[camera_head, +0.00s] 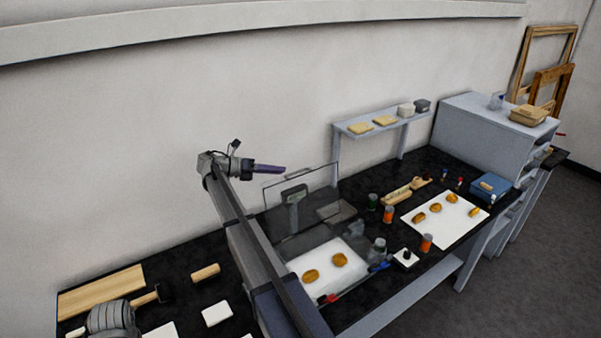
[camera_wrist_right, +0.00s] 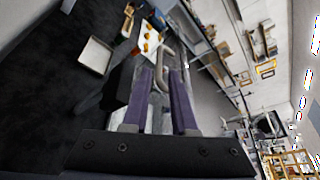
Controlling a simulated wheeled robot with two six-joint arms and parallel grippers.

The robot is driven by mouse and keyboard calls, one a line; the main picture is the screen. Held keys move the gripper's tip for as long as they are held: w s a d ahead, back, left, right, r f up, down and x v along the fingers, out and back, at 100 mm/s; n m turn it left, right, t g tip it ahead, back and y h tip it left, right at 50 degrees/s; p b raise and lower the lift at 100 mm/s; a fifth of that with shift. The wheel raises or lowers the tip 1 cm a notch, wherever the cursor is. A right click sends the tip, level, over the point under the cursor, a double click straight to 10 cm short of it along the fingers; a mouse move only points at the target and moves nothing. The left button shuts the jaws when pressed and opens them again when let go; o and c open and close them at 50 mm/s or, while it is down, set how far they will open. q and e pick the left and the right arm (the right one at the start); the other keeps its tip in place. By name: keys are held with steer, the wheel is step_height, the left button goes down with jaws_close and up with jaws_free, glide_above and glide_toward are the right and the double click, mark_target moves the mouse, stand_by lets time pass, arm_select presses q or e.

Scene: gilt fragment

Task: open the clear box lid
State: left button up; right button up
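The clear box (camera_head: 318,183) stands on the black bench, behind and right of my right arm. It shows as a see-through pane with thin dark edges, rising upright. I cannot tell which edges belong to the lid or how far it is open. A grey T-shaped piece (camera_head: 294,197) shows at or behind the pane. My right gripper (camera_head: 283,169), with purple fingers, is in the air near the pane's upper left corner. In the right wrist view its fingers (camera_wrist_right: 162,72) are apart, with a blurred curved grey thing beyond them.
A white sheet with gold fragments (camera_head: 311,275) lies right of my arm; another (camera_head: 450,208) lies farther right. Bottles and jars (camera_head: 377,251) stand between them. A raised shelf (camera_head: 362,131) is behind. A grey cabinet (camera_head: 480,118) is at right. The air left of the gripper is clear.

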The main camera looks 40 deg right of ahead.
mark_target(297, 172)
steer(key=b+x, duration=0.2)
steer(key=x, duration=0.5)
steer(key=shift+a+f, duration=0.1)
steer(key=shift+s+d, duration=0.2)
steer(key=shift+d, duration=0.2)
jaws_close()
stand_by(1.0)
